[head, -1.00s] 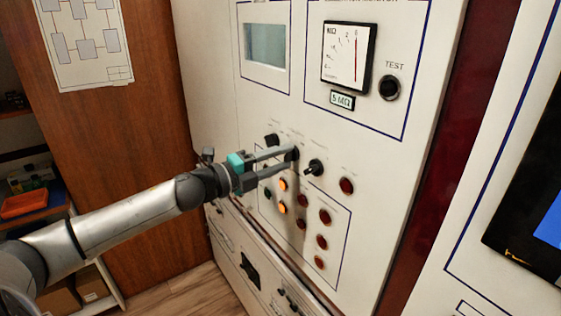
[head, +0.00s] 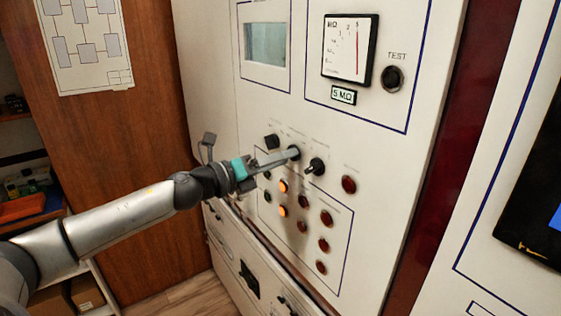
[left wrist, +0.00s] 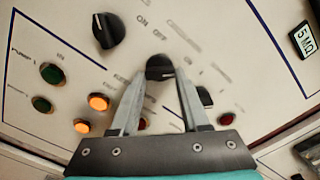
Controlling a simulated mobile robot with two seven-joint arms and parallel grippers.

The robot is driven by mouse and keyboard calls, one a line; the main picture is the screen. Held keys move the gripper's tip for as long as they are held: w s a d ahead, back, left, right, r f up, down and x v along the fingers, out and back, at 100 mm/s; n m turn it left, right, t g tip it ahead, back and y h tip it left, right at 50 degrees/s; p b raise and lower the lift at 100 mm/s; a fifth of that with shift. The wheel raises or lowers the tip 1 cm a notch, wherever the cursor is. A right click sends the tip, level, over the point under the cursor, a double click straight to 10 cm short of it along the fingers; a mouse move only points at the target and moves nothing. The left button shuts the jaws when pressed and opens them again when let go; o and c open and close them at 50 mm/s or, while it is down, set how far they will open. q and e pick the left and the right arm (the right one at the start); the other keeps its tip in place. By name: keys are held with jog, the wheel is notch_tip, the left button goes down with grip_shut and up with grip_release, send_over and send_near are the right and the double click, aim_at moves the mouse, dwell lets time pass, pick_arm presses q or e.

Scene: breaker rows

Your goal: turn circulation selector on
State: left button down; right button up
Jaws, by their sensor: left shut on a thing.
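Three black selector knobs sit in a slanting row on the cream panel. My left gripper (head: 291,154) is shut on the middle knob (head: 294,151). In the left wrist view this knob (left wrist: 159,68) is between the two fingertips and partly covered by them. The left-hand knob (head: 271,141) also shows in the wrist view (left wrist: 108,30), near "ON" and "OFF" lettering. The right-hand knob (head: 316,167) is free of the gripper. The labels above the knobs are too small or blurred to read, so I cannot tell which one is marked circulation. My right gripper is not in view.
Below the knobs are lit orange lamps (head: 283,186), green lamps (left wrist: 52,74) and several red lamps (head: 326,218). A red lamp (head: 349,184) sits right of the knobs. A meter (head: 345,48) and a TEST button (head: 392,79) are higher up.

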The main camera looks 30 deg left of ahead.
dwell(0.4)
pick_arm(q)
jog(key=shift+c, duration=1.9)
grip_release()
jog(key=v, duration=1.5)
